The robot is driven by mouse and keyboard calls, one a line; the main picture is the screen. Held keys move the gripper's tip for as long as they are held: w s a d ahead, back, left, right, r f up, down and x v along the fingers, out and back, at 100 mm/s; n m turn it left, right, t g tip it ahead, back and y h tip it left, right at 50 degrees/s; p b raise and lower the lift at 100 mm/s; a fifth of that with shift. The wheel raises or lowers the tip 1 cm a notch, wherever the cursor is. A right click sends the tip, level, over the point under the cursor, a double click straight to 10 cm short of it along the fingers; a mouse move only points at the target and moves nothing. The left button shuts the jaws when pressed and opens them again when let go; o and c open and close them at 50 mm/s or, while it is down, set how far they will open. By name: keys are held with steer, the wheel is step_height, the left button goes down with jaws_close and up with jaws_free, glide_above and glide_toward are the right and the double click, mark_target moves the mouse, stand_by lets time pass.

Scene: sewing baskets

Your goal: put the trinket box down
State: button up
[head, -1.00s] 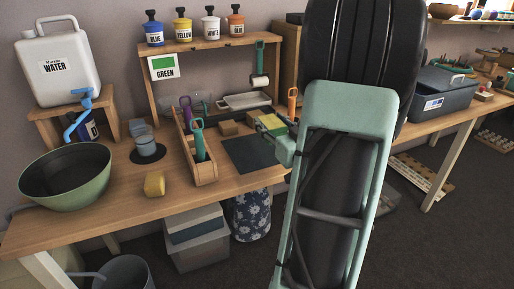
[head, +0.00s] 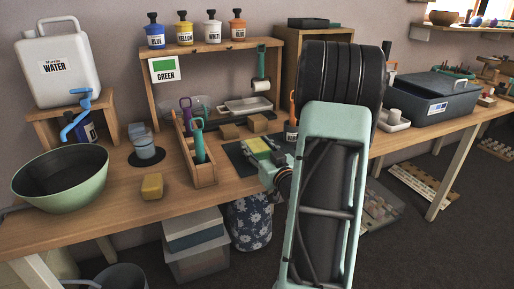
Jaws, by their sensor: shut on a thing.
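A small yellow and green box-like thing (head: 258,146), which I take to be the trinket box, shows at the end of my arm. It is over the dark mat (head: 236,158) on the workbench; I cannot tell whether it touches the mat. My gripper (head: 271,161) is shut on it, just left of my raised forearm. The fingers are small and partly hidden, so their exact grip does not show.
A wooden caddy (head: 203,174) with handled tools stands left of the mat. Small brown blocks (head: 229,131) lie behind it, and an orange-handled tool (head: 291,122) stands close by on the right. A yellow sponge (head: 152,186) and green bowl (head: 92,186) are further left.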

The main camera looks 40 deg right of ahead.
steer(key=shift+f, duration=0.1)
steer(key=shift+f+b, duration=0.1)
steer(key=shift+b, duration=0.2)
steer(key=o, duration=1.2)
steer(key=shift+c, duration=0.2)
steer(key=shift+r, duration=0.2)
steer(key=shift+s+p, duration=0.25)
steer(key=shift+p, duration=0.15)
steer(key=p+v, duration=0.1)
steer(key=v, duration=0.8)
steer(key=shift+r+p, duration=0.2)
steer(key=shift+p, duration=0.1)
steer(key=shift+s+p, duration=0.35)
steer(key=shift+p, duration=0.85)
steer(key=shift+p+v, duration=0.9)
steer(key=shift+p, duration=0.5)
